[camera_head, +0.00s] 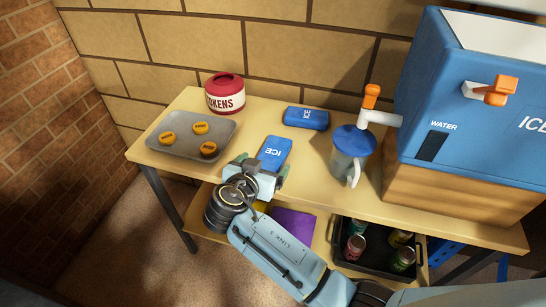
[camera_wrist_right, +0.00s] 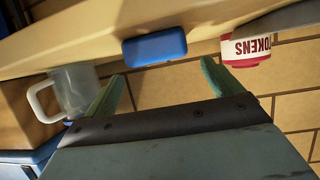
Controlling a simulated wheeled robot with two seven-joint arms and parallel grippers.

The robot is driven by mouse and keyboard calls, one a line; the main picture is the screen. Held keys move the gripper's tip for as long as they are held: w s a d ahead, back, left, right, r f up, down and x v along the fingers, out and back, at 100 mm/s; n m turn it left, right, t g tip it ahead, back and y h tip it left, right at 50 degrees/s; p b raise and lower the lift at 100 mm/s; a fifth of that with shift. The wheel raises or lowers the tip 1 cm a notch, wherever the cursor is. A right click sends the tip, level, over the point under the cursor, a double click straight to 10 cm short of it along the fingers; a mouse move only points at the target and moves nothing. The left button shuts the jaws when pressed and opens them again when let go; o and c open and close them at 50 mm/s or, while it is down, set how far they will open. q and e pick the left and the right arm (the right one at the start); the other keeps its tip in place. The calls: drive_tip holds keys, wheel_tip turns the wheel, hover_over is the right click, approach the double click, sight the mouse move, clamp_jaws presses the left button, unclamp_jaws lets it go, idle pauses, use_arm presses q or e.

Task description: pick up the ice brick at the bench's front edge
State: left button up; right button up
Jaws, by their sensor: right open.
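The ice brick (camera_head: 276,151) at the bench's front edge is blue with white ICE lettering and lies flat. My right gripper (camera_head: 262,168) is open at its near end, and the hand hides that end in the head view. In the right wrist view, which looks upside down, a blue brick (camera_wrist_right: 155,48) shows beyond and between the spread fingers (camera_wrist_right: 162,87), with nothing gripped. My left gripper is not in view.
A second ice brick (camera_head: 306,118) lies behind, near the wall. A token tub (camera_head: 225,98) and a tray (camera_head: 168,142) of orange tokens stand left. A lidded jug (camera_head: 350,158) and blue water cooler (camera_head: 440,90) stand right. A dark crate (camera_head: 375,262) of cans sits below.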

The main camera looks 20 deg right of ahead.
sight(271, 156)
drive_tip(key=b+x, duration=0.1)
drive_tip(key=x, duration=0.4)
drive_tip(key=shift+w+d+f, duration=0.15)
drive_tip(key=shift+w+d, duration=0.05)
drive_tip(key=shift+w, duration=0.1)
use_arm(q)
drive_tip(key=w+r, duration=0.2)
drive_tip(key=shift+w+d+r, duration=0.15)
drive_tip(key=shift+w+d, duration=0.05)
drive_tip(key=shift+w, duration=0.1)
use_arm(e)
drive_tip(key=c, duration=1.3)
